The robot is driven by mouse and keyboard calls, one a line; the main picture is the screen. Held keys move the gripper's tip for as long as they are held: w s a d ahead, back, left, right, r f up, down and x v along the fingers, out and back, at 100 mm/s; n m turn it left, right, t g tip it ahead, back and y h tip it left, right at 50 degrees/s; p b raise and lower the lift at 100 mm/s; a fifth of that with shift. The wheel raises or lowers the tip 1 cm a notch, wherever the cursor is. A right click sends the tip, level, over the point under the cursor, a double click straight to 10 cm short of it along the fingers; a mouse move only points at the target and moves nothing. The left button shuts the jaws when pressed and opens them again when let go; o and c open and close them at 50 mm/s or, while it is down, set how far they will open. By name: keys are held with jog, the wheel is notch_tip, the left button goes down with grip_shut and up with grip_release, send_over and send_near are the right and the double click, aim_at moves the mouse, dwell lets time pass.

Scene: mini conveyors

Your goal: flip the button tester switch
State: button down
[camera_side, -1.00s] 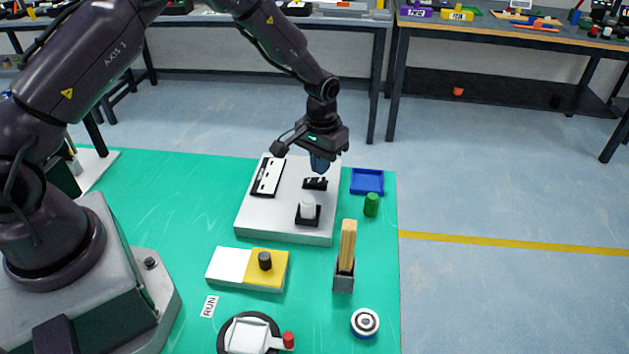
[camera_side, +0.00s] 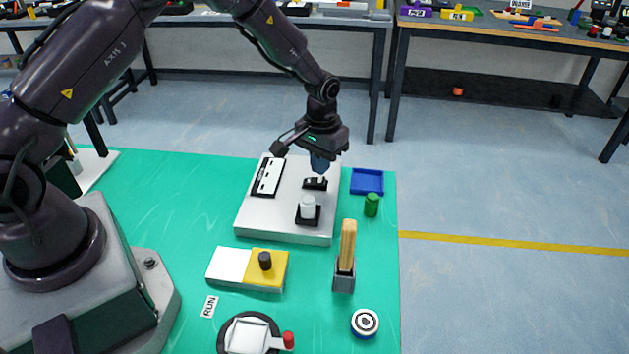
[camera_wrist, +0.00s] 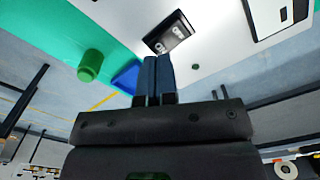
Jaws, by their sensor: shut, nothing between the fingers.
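The button tester (camera_side: 250,216) is a pale grey box on the green mat. On its top are a small black switch (camera_side: 315,184), a white button on a black base (camera_side: 307,208) and a black-and-white label plate (camera_side: 267,177). My gripper (camera_side: 320,168) is shut and empty, pointing down just behind the switch, above the far part of the box. In the wrist view the blue fingers (camera_wrist: 156,62) are together, with the black switch housing (camera_wrist: 168,34) and its two pale marks just beyond their tips. Whether they touch it I cannot tell.
A blue tray (camera_side: 367,182) and a green cylinder (camera_side: 371,205) stand right of the box. In front are a white-and-yellow block with a black knob (camera_side: 265,261), a wooden piece in a grey holder (camera_side: 348,244), and a round dial (camera_side: 365,323). Green mat left of the box is clear.

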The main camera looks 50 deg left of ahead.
aim_at(320, 180)
jog(key=shift+f, duration=1.4)
dwell(0.9)
jog(key=shift+r, duration=3.6)
jog(key=shift+s, duration=0.1)
jog(key=shift+s+f+g, duration=0.3)
jog(key=shift+s+f, duration=0.15)
jog(key=shift+s, duration=0.4)
jog(key=s+d+r+m+t, duration=0.2)
jog(key=s+r+t, duration=0.4)
jog(key=s+r, duration=1.8)
jog(key=shift+s+r+m, duration=0.3)
jog(key=shift+r+m, duration=0.1)
jog(key=shift+m, duration=0.1)
